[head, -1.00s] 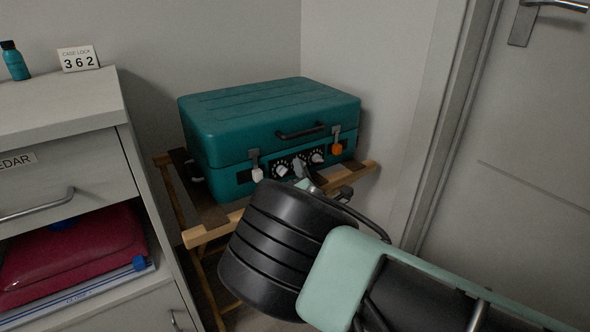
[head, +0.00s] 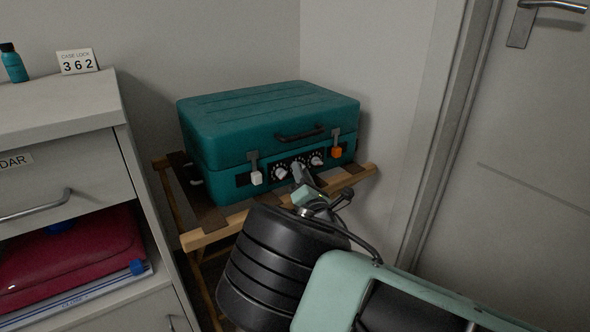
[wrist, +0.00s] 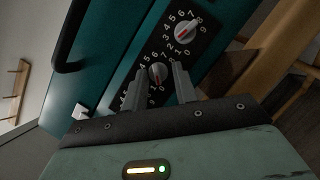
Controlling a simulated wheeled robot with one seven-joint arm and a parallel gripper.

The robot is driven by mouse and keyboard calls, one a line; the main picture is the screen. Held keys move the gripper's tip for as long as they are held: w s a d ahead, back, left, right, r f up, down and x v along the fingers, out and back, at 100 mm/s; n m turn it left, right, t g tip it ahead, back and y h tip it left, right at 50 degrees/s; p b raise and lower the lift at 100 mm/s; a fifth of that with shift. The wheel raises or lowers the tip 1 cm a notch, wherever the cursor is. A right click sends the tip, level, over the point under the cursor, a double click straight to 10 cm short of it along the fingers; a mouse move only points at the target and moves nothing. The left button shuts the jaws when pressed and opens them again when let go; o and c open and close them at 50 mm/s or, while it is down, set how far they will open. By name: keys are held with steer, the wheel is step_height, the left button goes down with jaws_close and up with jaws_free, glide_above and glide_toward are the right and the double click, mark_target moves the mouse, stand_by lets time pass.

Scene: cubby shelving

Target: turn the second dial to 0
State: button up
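The teal case (head: 268,112) has a black panel with three numbered dials on its front. The left dial (head: 281,173) and right dial (head: 316,161) show in the head view; my gripper (head: 299,170) largely covers the middle, second dial there. In the wrist view the second dial (wrist: 157,73) lies between the fingertips of my gripper (wrist: 159,69). The fingers are apart, one on each side of its grey knob; contact is not clear. The knob has a red mark, but the number it points to is hard to read. The right dial (wrist: 185,31) shows above it.
The case stands on a wooden folding rack (head: 215,232). Its white-tagged latch (head: 256,176), orange-tagged latch (head: 337,150) and handle (head: 300,133) are near the dials. A cabinet (head: 60,115) is at left, with a "CASE LOCK 362" card (head: 77,61) on top. A door (head: 520,150) is at right.

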steer(key=a+f+p+v, duration=0.1)
steer(key=p+v, duration=0.1)
steer(key=v, duration=1.2)
steer(key=shift+s+p, duration=0.3)
steer(key=shift+p, duration=0.05)
